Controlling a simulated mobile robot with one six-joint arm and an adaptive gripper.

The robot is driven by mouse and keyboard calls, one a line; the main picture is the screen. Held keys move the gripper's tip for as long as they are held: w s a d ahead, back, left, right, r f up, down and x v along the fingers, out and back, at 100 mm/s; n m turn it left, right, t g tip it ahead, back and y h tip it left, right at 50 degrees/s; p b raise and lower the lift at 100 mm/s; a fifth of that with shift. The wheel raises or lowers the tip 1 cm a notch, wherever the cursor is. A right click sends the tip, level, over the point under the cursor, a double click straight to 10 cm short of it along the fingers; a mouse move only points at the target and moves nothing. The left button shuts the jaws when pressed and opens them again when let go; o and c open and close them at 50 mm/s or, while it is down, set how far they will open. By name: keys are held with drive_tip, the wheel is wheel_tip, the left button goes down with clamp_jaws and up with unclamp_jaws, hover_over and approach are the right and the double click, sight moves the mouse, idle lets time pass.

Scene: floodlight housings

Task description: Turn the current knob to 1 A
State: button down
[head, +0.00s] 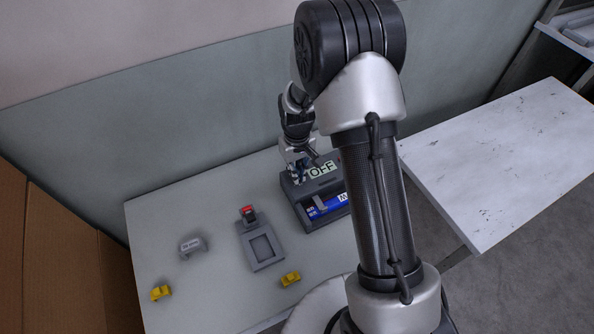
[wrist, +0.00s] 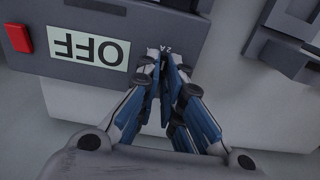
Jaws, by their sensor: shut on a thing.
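The dark grey power supply (head: 298,211) stands on the table, partly behind my arm. Its display (head: 322,170) reads OFF and appears upside down in the wrist view (wrist: 90,50). My gripper (wrist: 168,64) is at the panel beside the display, with its fingers closed together on the current knob. In the head view my gripper (head: 299,172) reaches down at the unit's back left part. The fingers hide the knob, so its pointer cannot be read. A "2 A" mark (wrist: 168,49) shows right at the fingertips; other scale marks are not readable.
A red button (wrist: 18,38) sits beside the display. A blue item (head: 325,208) lies in the unit's front recess. A grey fixture with a red part (head: 262,252), yellow pieces (head: 290,279) and a labelled grey block (head: 192,246) stand left. A whitish side table (head: 500,150) is right.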

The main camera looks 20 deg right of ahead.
drive_tip(key=shift+m, duration=0.3)
drive_tip(key=m+p, duration=0.1)
drive_tip(key=m, duration=0.3)
drive_tip(key=shift+d, duration=0.15)
drive_tip(key=shift+d+m, duration=0.1)
drive_tip(key=shift+m, duration=2.1)
drive_tip(key=c, duration=1.7)
unclamp_jaws()
wheel_tip(320, 180, up, 12)
drive_tip(key=shift+r, duration=0.1)
